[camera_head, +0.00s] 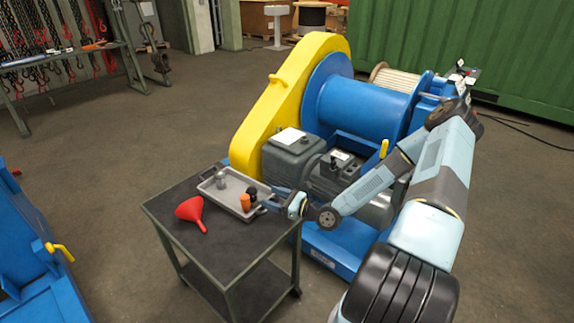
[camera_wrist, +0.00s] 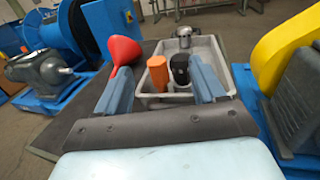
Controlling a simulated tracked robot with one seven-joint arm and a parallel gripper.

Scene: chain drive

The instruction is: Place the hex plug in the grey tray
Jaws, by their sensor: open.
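The grey tray (camera_head: 232,188) lies on the dark cart top. A silver metal piece (camera_head: 220,180), perhaps the hex plug, stands at its far left end; it also shows in the wrist view (camera_wrist: 186,36). An orange cylinder (camera_head: 245,203) and a black cylinder (camera_head: 252,192) stand at the tray's near end. My gripper (camera_head: 268,198) is open at that end. In the wrist view my two fingers (camera_wrist: 160,66) are spread, with the orange cylinder (camera_wrist: 157,72) and the black cylinder (camera_wrist: 181,70) between them. I cannot tell that either is touched.
A red funnel (camera_head: 191,212) lies on the cart top (camera_head: 225,244) beside the tray. The yellow chain guard (camera_head: 285,95) and grey motor (camera_head: 292,152) stand close behind the cart. The front of the cart top is clear.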

